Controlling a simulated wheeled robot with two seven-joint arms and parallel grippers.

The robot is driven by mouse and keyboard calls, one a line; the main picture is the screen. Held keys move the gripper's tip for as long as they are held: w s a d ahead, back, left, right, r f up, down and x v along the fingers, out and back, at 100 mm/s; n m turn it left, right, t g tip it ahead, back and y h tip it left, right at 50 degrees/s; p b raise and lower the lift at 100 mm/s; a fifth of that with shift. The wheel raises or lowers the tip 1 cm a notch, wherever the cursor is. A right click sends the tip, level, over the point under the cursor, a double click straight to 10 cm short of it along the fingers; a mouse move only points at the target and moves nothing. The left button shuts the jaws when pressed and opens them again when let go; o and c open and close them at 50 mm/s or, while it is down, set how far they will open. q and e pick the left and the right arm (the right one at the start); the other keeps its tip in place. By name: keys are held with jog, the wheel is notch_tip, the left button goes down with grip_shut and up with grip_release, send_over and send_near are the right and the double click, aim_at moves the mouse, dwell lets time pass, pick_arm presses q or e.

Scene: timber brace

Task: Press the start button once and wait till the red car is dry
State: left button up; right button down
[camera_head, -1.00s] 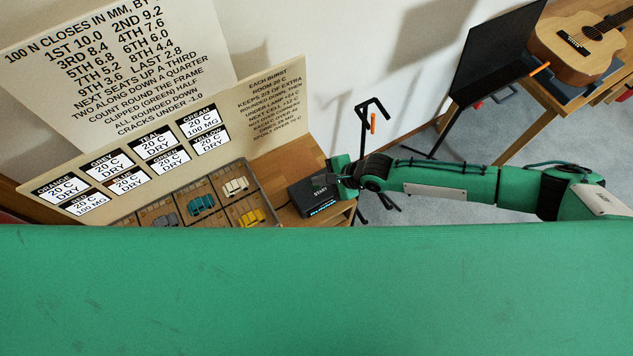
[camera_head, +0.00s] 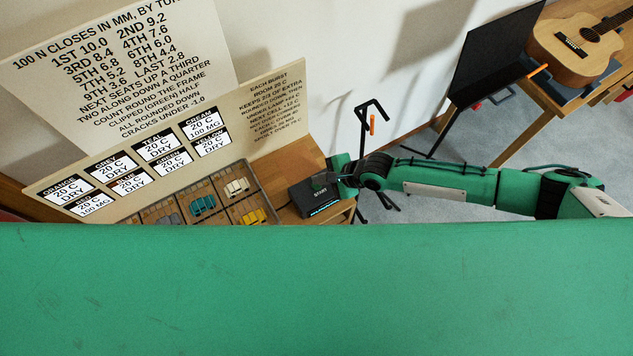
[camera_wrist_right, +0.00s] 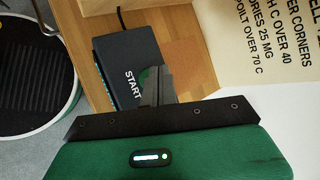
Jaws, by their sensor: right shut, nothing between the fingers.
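The start box (camera_head: 318,200), black with a START label, stands on the wooden table; it also shows in the right wrist view (camera_wrist_right: 120,50). My right gripper (camera_head: 328,180) is shut and empty, with its tips at the box; in the wrist view the tips (camera_wrist_right: 155,78) overlap a green round patch, the button, mostly hidden. I cannot tell whether they touch it. The red car is not visible; my green body hides the near part of the car tray (camera_head: 243,166). A red card (camera_head: 97,202) seems to read 20 C, 100 MG. My left gripper is not in view.
The tray holds a cream car (camera_head: 236,187), a teal car (camera_head: 203,204), a yellow car (camera_head: 252,217) and a grey car. Card board (camera_head: 275,110) stands behind it. A black stand (camera_head: 372,108) and a guitar (camera_head: 580,45) are at the right.

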notch_tip(320, 180, up, 5)
jog(key=p, duration=0.5)
dwell(0.3)
